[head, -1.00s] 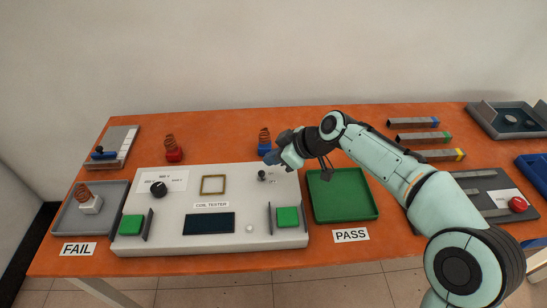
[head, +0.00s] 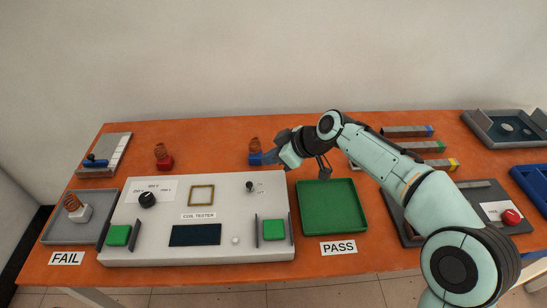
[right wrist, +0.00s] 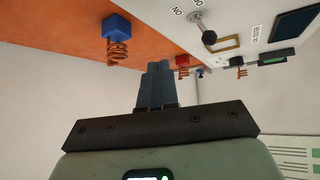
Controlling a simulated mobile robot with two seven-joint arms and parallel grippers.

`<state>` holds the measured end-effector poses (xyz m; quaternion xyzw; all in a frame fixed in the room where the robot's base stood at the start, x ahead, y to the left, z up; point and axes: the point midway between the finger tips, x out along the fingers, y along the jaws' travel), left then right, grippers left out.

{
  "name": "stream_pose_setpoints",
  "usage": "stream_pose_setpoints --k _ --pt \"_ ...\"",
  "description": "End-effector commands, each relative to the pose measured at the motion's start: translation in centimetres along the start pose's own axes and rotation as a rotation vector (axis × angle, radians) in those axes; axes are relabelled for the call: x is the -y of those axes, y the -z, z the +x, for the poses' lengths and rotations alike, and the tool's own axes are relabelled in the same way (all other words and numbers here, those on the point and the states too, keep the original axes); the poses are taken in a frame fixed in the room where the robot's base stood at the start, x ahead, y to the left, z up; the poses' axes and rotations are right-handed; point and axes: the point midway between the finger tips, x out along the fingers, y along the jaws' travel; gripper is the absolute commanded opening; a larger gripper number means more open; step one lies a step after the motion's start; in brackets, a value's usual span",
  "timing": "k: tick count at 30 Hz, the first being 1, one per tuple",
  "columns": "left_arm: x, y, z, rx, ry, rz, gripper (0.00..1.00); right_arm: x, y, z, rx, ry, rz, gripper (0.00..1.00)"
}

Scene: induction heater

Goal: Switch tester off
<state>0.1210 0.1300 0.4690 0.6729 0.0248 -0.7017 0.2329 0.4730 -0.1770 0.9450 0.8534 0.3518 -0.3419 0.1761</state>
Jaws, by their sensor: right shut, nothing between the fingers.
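The coil tester (head: 140,240) is a light grey box with a dark display (head: 195,235), a black dial (head: 147,200) and a small toggle switch (head: 249,187) with a black knob near its back right corner. The toggle also shows in the right wrist view (right wrist: 208,37), beside ON/OFF lettering; which way it is set I cannot tell. My right gripper (head: 270,158) is shut and empty, behind and right of the toggle, apart from it. Its fingers show in the right wrist view (right wrist: 156,86). My left gripper is out of view.
A coil on a blue base (head: 254,159) stands close by the right fingertips. A coil on a red base (head: 164,163) is further left. A green PASS tray (head: 333,230) lies right of the tester, a grey FAIL tray (head: 58,230) left. My right arm passes above the bars.

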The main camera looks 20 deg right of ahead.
Motion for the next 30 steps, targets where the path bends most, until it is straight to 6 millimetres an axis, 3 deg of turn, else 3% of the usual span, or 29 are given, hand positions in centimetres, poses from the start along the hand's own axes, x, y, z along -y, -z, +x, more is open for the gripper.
stream_pose_setpoints --k 3,12,18,30 --pt "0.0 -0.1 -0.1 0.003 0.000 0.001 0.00 0.3 -0.3 -3.4 0.000 -0.007 0.000 0.00" --pt "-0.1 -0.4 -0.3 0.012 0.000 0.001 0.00 1.0 -0.9 -8.7 0.000 -0.003 0.001 0.00" --pt "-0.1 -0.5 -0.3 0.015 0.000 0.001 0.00 1.2 -1.1 -9.8 0.000 0.000 0.001 0.00" --pt "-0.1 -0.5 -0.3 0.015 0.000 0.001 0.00 1.2 -1.1 -9.8 0.000 0.000 0.001 0.00"
